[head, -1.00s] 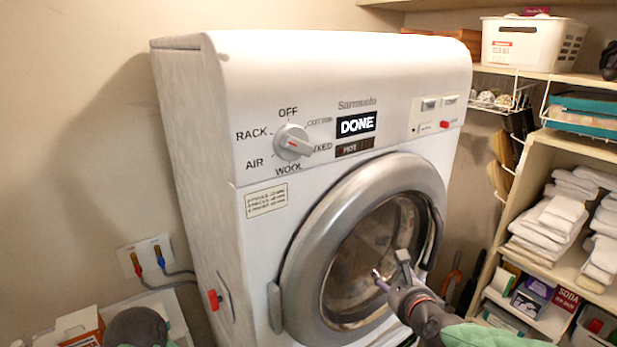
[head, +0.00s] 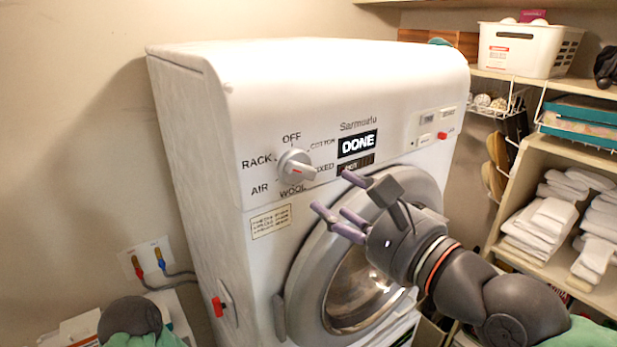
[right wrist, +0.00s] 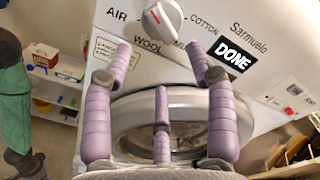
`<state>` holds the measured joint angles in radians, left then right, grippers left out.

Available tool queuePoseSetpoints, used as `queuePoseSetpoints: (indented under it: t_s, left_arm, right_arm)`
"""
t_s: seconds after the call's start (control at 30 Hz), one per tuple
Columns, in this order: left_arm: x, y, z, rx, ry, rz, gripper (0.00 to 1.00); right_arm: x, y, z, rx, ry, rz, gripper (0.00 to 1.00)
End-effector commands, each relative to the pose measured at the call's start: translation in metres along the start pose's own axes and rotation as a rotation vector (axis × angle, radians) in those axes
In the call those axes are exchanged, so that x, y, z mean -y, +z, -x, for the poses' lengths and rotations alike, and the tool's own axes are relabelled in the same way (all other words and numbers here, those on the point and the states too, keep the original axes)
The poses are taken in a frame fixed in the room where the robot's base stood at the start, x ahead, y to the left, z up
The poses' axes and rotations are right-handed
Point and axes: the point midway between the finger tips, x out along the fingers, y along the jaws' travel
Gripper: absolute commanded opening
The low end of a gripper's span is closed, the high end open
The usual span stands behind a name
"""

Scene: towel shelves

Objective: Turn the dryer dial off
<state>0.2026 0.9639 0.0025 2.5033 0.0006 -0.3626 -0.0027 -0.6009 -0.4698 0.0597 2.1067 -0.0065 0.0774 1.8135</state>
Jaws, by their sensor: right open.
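The dryer dial (head: 297,167) is a light grey knob with a red mark on the dryer's (head: 200,150) front panel. Its bar points right, toward the MIXED label, and OFF is printed above it. The dial also shows at the top of the right wrist view (right wrist: 162,20). My right gripper (head: 338,205) has purple fingers spread open and empty. It is in front of the panel and door, below and right of the dial, apart from it. In the right wrist view the dial lies beyond and between the fingertips (right wrist: 162,65). My left gripper is not seen.
A display (head: 357,144) right of the dial reads DONE. The round door (head: 300,265) is partly hidden behind my right arm. Shelves with folded white towels (head: 538,222) and a white basket (head: 528,50) stand on the right. The space left of the dryer's upper part is clear.

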Motion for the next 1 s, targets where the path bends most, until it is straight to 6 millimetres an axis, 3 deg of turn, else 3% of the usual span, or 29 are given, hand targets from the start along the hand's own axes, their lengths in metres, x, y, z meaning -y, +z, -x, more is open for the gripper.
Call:
queuePoseSetpoints:
  t_s: [0.2, 0.5, 1.0]
  left_arm:
    - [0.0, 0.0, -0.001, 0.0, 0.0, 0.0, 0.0]
    - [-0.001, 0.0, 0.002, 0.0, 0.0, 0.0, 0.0]
    - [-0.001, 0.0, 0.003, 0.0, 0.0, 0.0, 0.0]
  right_arm:
    - [-0.002, -0.001, -0.037, -0.001, 0.004, -0.001, 0.57]
    - [0.0, 0.0, -0.074, -0.001, 0.002, -0.002, 0.57]
    - [0.0, 0.0, -0.086, 0.0, 0.0, -0.001, 0.57]
